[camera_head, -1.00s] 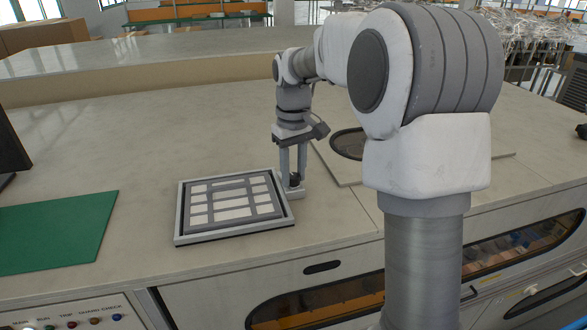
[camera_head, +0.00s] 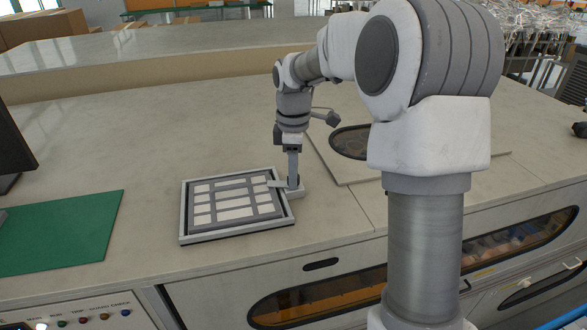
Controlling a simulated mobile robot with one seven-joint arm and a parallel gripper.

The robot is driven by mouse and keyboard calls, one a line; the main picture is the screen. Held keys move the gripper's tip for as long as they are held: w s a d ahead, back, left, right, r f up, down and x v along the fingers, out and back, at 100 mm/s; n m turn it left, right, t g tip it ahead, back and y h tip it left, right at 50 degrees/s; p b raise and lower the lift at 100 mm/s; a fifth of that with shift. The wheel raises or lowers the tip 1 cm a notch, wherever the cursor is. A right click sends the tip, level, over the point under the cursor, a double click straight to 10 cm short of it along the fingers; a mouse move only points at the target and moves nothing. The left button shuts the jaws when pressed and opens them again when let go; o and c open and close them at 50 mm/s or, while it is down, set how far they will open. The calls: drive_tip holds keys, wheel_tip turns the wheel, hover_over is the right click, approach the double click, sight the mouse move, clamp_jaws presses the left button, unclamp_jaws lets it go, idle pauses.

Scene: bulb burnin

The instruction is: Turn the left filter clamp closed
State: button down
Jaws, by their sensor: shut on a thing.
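The filter frame (camera_head: 237,228), a flat grey tray with a grid of pale panels, lies on the bench at left centre. A small clamp with a light grey bar (camera_head: 277,184) stands at its right edge, on a pale base block (camera_head: 296,192). The bar points left, over the frame's right rim. My gripper (camera_head: 293,183) points straight down and is shut on the clamp's dark knob, with its fingers seen nearly edge-on. The fingers hide most of the knob. Whether the bar presses on the rim is too small to tell.
A green mat (camera_head: 65,232) lies on the bench at left. A pale plate with a dark round opening (camera_head: 350,142) lies right of my gripper, partly behind my arm. A raised ledge (camera_head: 180,68) runs along the back. The bench behind the filter frame is clear.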

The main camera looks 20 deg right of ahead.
drive_tip(key=shift+n+p, duration=0.5)
drive_tip(key=shift+n, duration=1.3)
drive_tip(key=c, duration=0.5)
unclamp_jaws()
drive_tip(key=shift+c, duration=0.2)
wheel_tip(320, 180, up, 17)
drive_tip(key=shift+r, duration=0.2)
